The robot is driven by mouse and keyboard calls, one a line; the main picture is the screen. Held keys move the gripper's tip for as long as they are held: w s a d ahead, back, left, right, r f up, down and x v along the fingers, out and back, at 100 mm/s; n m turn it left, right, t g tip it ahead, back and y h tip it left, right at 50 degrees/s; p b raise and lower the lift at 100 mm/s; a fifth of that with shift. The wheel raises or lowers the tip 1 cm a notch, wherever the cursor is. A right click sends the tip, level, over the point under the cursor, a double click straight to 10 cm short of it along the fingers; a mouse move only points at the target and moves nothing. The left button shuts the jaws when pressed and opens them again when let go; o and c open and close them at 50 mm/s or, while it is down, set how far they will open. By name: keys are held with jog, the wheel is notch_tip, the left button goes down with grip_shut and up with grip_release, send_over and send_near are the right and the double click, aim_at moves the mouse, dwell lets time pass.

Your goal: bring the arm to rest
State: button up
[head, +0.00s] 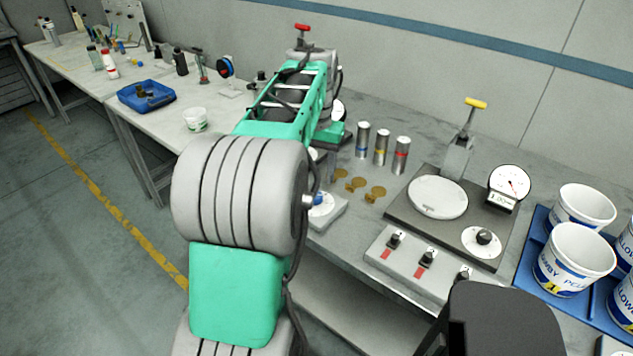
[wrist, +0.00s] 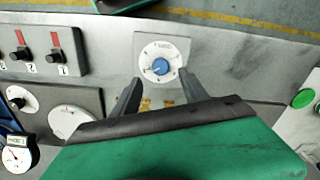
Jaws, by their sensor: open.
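My arm, green and grey, is raised and bent across the middle of the head view, over the bench (head: 360,260). My gripper (wrist: 160,88) shows in the wrist view with its two dark fingers apart and nothing between them. Beyond the fingertips is a white dial box with a blue knob (wrist: 159,66). The same dial box (head: 328,212) is partly hidden behind my arm in the head view. I cannot make out the fingers in the head view.
Right of my arm are three metal cylinders (head: 381,147), brass pieces (head: 358,184), a plate unit with a gauge (head: 509,186), and a switch panel (head: 408,262). White tubs (head: 572,260) stand in a blue tray (head: 525,262) at far right. A blue bin (head: 146,96) is at left.

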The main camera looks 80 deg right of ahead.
dwell(0.3)
jog(key=w+a+n+t+h, duration=0.1)
jog(key=w+a+n, duration=0.8)
jog(key=w+a, duration=1.35)
jog(key=a+f+n, duration=0.2)
jog(key=a+n, duration=0.1)
jog(key=a, duration=0.5)
jog(key=w+a+f+n+t, duration=0.1)
jog(key=a+f+n, duration=0.1)
jog(key=a, duration=0.6)
jog(key=a+f+n+t+y, duration=0.1)
jog(key=a+f+n, duration=0.2)
jog(key=a+n, duration=0.2)
jog(key=a, duration=0.3)
jog(key=shift+w+a, duration=0.3)
jog(key=shift+a, duration=0.1)
